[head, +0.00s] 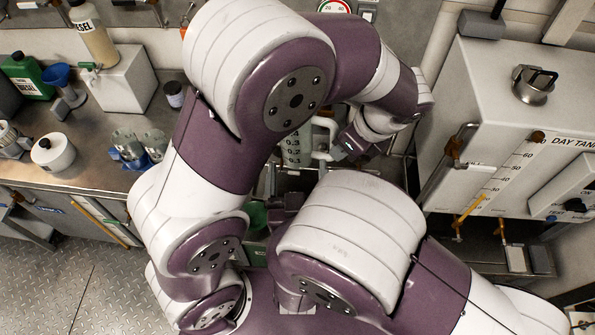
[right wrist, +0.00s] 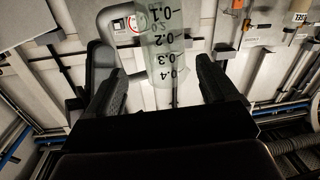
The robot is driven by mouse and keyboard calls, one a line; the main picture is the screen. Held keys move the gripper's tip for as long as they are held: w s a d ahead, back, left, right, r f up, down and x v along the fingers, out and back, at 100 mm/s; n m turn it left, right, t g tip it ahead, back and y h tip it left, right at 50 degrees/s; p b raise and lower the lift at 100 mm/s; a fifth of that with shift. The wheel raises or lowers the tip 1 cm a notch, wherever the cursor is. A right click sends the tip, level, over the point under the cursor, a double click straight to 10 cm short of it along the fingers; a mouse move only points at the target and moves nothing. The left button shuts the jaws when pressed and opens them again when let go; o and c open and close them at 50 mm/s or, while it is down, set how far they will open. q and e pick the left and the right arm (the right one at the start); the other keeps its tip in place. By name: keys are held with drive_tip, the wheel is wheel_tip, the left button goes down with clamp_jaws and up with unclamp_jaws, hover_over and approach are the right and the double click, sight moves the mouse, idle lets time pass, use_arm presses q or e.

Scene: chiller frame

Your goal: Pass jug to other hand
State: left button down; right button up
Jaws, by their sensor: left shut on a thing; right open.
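The clear measuring jug (head: 293,152), with dark scale marks and a pale handle, shows between my arms in the head view. My left gripper (head: 345,146) is shut on the jug at its handle side. In the right wrist view the jug (right wrist: 165,45) appears with its numbers along its wall. My right gripper (right wrist: 162,70) is open, and the jug lies in line with the gap between its fingers. Neither finger visibly grips the jug. In the head view my arms hide the lower part of the jug and most of my right gripper.
A steel bench (head: 85,155) at left holds a green can (head: 27,77), a blue funnel (head: 57,75), a white box (head: 118,80) and a white round container (head: 52,152). A pale day tank (head: 480,115) stands at right. Checkered floor (head: 45,285) is clear at lower left.

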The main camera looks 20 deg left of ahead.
sight(305, 138)
drive_tip(key=x, duration=0.8)
drive_tip(key=r+x, duration=0.1)
drive_tip(key=x, duration=0.3)
use_arm(q)
drive_tip(key=shift+w+a+f, duration=0.1)
use_arm(e)
drive_tip(key=shift+d, duration=0.1)
drive_tip(key=c, duration=0.7)
use_arm(q)
drive_tip(key=c, duration=1)
unclamp_jaws()
use_arm(e)
drive_tip(key=shift+c, duration=0.2)
